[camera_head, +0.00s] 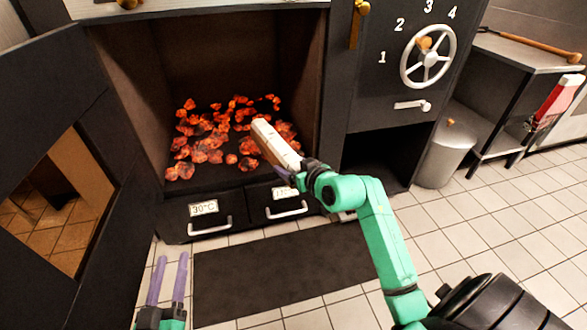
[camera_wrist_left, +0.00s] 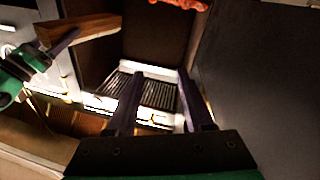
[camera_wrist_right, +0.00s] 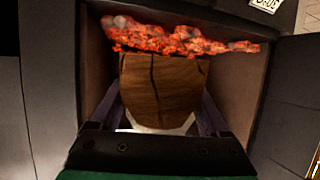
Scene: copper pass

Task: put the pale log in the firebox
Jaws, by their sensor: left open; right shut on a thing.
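The pale log (camera_head: 275,142) is held by my right gripper (camera_head: 290,172) at the front of the open firebox (camera_head: 125,85), tilted with its far end reaching over the glowing embers. In the right wrist view the log (camera_wrist_right: 162,90) shows a brown, cracked face between the fingers (camera_wrist_right: 160,125), with the embers beyond it. In the left wrist view the log (camera_wrist_left: 85,30) is at the upper left. My left gripper (camera_head: 168,285) is open and empty, low in front of the firebox at the left; its fingers also show in the left wrist view (camera_wrist_left: 155,100).
Glowing embers (camera_head: 210,135) cover the firebox floor. The open door (camera_head: 60,130) stands at the left. Two handled drawers (camera_head: 208,222) lie below the opening. A handwheel (camera_head: 428,57) and a grey bin (camera_head: 446,155) are at the right. A dark mat (camera_head: 280,270) lies on the tiles.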

